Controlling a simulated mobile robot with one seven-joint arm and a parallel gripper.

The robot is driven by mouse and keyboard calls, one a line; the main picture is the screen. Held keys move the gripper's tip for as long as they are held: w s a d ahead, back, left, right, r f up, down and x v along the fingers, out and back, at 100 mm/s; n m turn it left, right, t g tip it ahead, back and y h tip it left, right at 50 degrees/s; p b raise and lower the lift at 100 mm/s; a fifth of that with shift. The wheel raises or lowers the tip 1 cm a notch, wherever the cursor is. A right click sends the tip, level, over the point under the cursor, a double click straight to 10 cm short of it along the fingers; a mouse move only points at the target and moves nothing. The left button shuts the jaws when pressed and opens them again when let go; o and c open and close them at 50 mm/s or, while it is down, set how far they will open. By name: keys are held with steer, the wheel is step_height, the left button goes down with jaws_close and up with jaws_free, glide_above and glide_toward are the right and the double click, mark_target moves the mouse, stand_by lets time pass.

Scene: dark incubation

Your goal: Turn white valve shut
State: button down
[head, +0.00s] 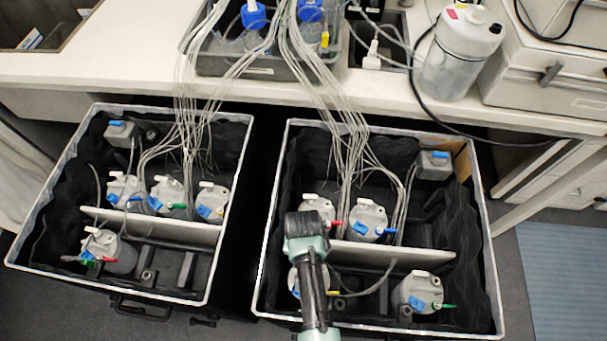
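Several grey-white capped bottles stand in two black-lined crates, the left crate (76,150) and the right crate (481,215). Their caps carry small white fittings and coloured valves. In the left crate, the bottle at back left (124,187) has a pale fitting; I cannot tell which fitting is the white valve or its handle's position. A green valve (178,206) shows on the middle bottle. In the right crate are a red valve (337,223), a blue valve (389,231) and a green valve (447,306). My arm reaches over the right crate; my gripper's fingers do not show.
Bundled clear tubes (190,110) hang from the bench (120,65) into both crates. A grey tray (262,66) with blue-capped bottles and a white jug (455,60) stand on the bench. White dividers cross the crates. A dark gap separates them.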

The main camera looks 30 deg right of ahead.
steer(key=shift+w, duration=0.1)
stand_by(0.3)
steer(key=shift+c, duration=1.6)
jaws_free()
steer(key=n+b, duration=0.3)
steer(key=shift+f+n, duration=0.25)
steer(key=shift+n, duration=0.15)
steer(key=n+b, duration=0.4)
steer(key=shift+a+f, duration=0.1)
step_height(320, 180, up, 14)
steer(key=p, duration=0.3)
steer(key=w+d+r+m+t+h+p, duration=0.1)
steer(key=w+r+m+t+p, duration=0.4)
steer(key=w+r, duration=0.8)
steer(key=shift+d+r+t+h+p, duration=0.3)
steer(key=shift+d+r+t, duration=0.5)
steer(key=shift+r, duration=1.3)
